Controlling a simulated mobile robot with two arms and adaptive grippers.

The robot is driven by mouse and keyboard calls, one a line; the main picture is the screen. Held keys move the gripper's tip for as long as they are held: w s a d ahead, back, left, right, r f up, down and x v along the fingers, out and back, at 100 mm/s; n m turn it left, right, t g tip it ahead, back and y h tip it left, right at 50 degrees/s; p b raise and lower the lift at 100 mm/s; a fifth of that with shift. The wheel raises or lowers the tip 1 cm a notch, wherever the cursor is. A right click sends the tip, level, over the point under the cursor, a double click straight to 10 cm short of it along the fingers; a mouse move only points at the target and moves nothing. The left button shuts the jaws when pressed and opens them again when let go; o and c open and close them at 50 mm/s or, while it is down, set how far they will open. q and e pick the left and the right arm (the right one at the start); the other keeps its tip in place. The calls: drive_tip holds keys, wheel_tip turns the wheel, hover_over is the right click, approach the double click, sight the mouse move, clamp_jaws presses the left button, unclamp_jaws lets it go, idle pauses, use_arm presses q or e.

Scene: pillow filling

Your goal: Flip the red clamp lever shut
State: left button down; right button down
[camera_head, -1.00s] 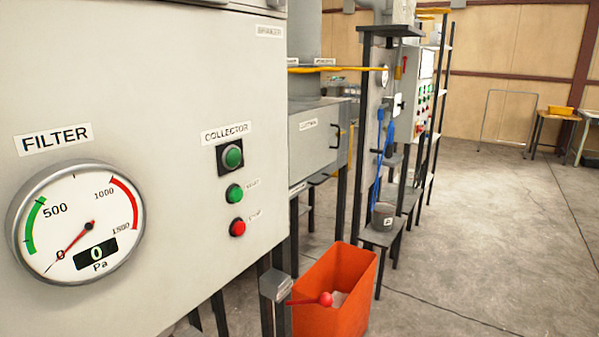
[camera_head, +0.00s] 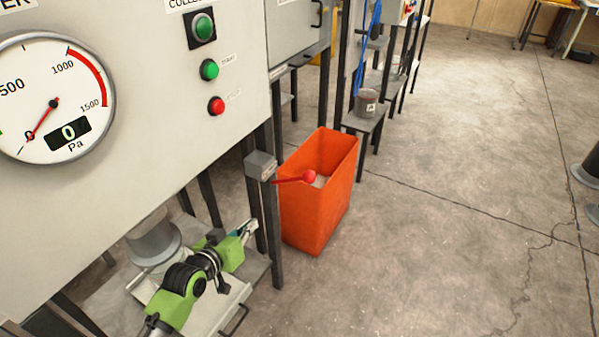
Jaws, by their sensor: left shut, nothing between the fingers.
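The red clamp lever (camera_head: 292,180) sticks out to the right from a small grey box (camera_head: 260,165) on a dark leg of the cabinet. Its round red knob (camera_head: 309,176) overlaps the orange bin in the picture. My left gripper (camera_head: 251,228) is green and black and comes in from the lower left. It is shut and empty, below and a little left of the lever, and apart from it. The clamp's seat is not clearly shown. My right gripper is not in view.
The orange bin (camera_head: 318,215) stands on the floor just behind the lever. The grey cabinet (camera_head: 150,110) with a gauge (camera_head: 50,98) and buttons fills the upper left. A grey drawer or tray (camera_head: 215,308) lies beneath my left arm. The floor at right is mostly clear.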

use_arm(q)
drive_tip(key=s+d+r+m+t+h, duration=0.1)
drive_tip(key=d+r+h, duration=0.15)
drive_tip(key=r, duration=0.65)
drive_tip(key=d+r+m+h, duration=0.1)
drive_tip(key=d+r, duration=0.3)
drive_tip(key=r, duration=0.5)
drive_tip(key=w+d+f, duration=0.5)
drive_tip(key=w+d, duration=0.2)
drive_tip(key=shift+w, duration=0.2)
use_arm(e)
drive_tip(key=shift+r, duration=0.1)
use_arm(q)
drive_tip(key=shift+s+d+f, duration=0.1)
drive_tip(key=shift+d, duration=0.1)
